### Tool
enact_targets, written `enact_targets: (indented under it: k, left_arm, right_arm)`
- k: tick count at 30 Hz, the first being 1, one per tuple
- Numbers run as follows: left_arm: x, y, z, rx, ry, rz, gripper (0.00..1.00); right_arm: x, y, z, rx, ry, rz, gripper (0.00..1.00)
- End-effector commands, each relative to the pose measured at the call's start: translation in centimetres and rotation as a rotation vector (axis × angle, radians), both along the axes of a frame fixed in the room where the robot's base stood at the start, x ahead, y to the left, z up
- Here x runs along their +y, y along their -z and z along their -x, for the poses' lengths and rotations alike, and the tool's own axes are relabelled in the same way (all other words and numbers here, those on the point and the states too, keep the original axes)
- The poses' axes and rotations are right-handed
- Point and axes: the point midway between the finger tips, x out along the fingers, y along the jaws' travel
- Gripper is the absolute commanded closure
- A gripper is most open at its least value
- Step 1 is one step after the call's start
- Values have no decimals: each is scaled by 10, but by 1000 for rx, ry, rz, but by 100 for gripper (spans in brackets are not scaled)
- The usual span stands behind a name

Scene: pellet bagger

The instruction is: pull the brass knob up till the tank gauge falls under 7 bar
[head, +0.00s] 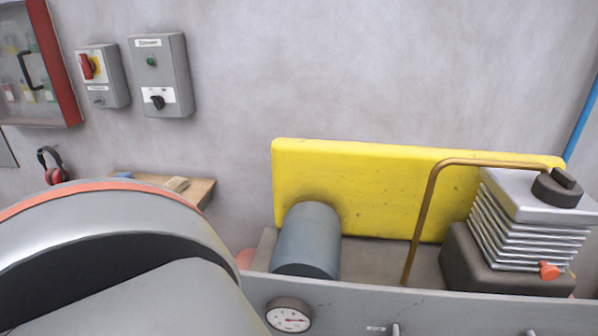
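A round white-faced gauge (289,316) sits on the front of the grey tank (465,305) at the bottom edge of the head view. Its needle seems to point right, but the figures are too small to read. I cannot make out a brass knob in this view. Two small pale fittings (396,329) show at the bottom edge right of the gauge, and their kind is unclear. Neither gripper is in view. A large grey link of mine with an orange band fills the lower left and hides what is behind it.
A finned compressor head (530,225) with an orange-red fitting (548,270), a copper pipe (424,215), a motor (308,240) and a yellow guard (375,175) stand above the tank. A wooden shelf (198,190), switch boxes (160,75) and red ear defenders (52,174) are along the wall.

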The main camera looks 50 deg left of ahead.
Motion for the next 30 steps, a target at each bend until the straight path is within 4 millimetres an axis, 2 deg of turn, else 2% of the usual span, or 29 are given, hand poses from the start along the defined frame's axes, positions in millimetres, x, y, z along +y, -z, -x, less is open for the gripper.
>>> enact_targets:
  k: [18, 19, 21, 27, 28, 29, 30]
  left_arm:
    - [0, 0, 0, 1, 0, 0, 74]
    - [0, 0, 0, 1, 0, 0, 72]
    - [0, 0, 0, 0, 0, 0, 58]
    - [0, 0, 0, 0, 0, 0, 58]
    - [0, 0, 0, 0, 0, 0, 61]
    - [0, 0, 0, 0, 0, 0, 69]
    - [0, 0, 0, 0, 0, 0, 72]
  right_arm:
    - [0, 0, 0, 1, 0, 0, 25]
    - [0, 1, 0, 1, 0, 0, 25]
    - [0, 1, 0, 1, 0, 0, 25]
    - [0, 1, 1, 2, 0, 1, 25]
    - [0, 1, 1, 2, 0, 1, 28]
    - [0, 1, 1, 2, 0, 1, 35]
    - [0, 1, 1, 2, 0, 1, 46]
